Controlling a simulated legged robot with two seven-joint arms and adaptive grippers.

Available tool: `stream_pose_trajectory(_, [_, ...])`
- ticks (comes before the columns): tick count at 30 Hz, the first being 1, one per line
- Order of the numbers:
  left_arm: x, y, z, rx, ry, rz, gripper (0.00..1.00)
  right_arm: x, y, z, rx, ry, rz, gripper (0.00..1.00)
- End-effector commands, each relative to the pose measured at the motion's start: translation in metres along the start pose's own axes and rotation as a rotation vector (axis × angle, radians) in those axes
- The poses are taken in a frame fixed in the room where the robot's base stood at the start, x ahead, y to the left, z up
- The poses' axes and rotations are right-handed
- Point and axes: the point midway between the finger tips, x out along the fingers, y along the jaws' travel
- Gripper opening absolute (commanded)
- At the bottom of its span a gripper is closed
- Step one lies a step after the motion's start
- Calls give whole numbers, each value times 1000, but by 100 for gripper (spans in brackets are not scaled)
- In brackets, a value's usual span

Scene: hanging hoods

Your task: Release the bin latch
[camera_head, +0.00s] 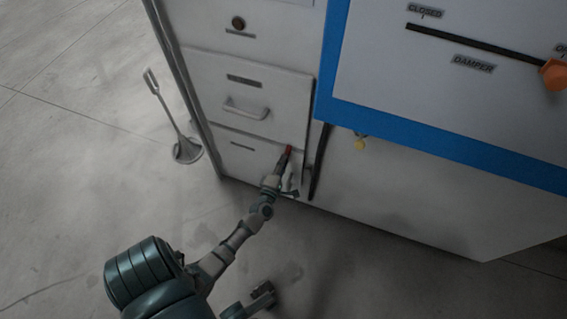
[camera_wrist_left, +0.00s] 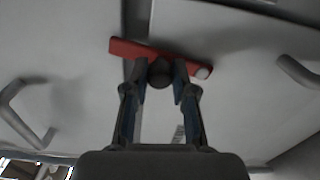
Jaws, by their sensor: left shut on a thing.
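The bin latch is a red bar, seen at the top edge of the lower bin front in the head view (camera_head: 289,149). It also shows in the left wrist view (camera_wrist_left: 135,49), lying slightly tilted across a dark vertical gap, with a pale round spot near its right end. My left gripper (camera_head: 284,165) reaches up to the latch from below. In the wrist view its two fingers (camera_wrist_left: 160,75) close on a dark round knob (camera_wrist_left: 160,72) at the middle of the red bar. The fingers hide part of the bar.
The lower bin front (camera_head: 245,162) is below a drawer with a bar handle (camera_head: 246,110). A blue-edged hood panel (camera_head: 440,155) with an orange damper knob (camera_head: 553,75) hangs at the right.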

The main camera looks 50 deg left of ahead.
Motion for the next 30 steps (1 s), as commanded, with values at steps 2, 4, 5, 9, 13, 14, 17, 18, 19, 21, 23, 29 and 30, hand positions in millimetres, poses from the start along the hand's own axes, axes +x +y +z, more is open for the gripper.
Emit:
stream_pose_trajectory(2, [-1, -3, -4, 1, 6, -5, 0, -1, 0, 0, 0, -2, 1, 40])
stream_pose_trajectory(4, [-1, -3, -4, 1, 6, -5, 43, -1, 0, 0, 0, -4, 1, 40])
stream_pose_trajectory(5, [-1, -3, -3, 1, 6, -4, 50, -1, 0, 0, 1, -4, 1, 40])
stream_pose_trajectory(9, [-1, -2, -2, 1, 4, -3, 51, -2, 0, 0, 1, -7, 2, 40])
stream_pose_trajectory(13, [-1, -1, -2, 1, 3, -2, 51, -3, 0, 0, 2, -12, 2, 40])
stream_pose_trajectory(14, [-1, -1, -1, 1, 3, -2, 51, -4, 0, 1, 2, -13, 2, 40])
stream_pose_trajectory(17, [-8, -2, -1, 1, 2, -3, 51, -4, -1, -2, 2, -10, 1, 40])
stream_pose_trajectory(18, [-13, -3, -1, 1, 2, -4, 51, -4, -1, -2, 2, -9, 1, 40])
stream_pose_trajectory(19, [-18, -2, -1, 1, 2, -4, 51, -3, -1, -2, 2, -9, 1, 40])
stream_pose_trajectory(21, [-32, -2, -2, 1, 3, -4, 51, -3, -1, -2, 2, -8, 1, 40])
stream_pose_trajectory(23, [-46, -3, -2, 1, 3, -5, 51, -3, -1, -2, 2, -8, 0, 40])
stream_pose_trajectory(29, [-89, -4, -3, 2, 4, -6, 51, -2, -1, -2, 1, -7, 0, 40])
stream_pose_trajectory(30, [-96, -4, -3, 2, 4, -6, 51, -2, -1, -2, 1, -7, 0, 40])
